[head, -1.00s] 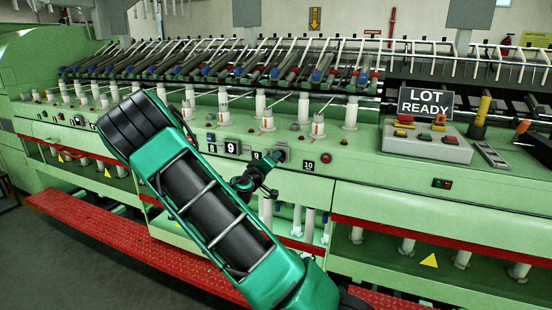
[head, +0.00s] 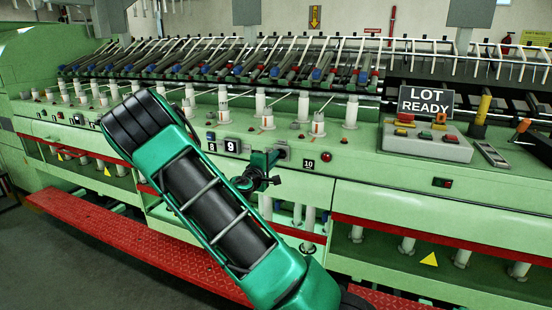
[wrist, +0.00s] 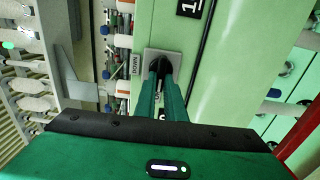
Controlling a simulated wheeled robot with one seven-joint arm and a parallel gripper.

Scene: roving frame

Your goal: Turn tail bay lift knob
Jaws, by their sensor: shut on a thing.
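The lift knob (wrist: 184,68) is a dark knob on a square grey plate (wrist: 149,54) on the green machine front; the plate carries a "DOWN" label and a partly covered second label. In the head view the plate (head: 284,153) shows right beside my gripper (head: 277,156), left of the "10" tag. In the wrist view my gripper (wrist: 164,66) is shut on the knob, its green fingers against it. The fingers hide part of the knob, so its exact pointing direction is hard to read.
Number tags 8 and 9 (head: 232,146) sit left of the gripper, and tag 10 (head: 309,164) and a red button (head: 327,157) sit right. A grey control box (head: 430,147) with a "LOT READY" sign (head: 426,102) stands further right. A red step (head: 120,232) runs along the floor.

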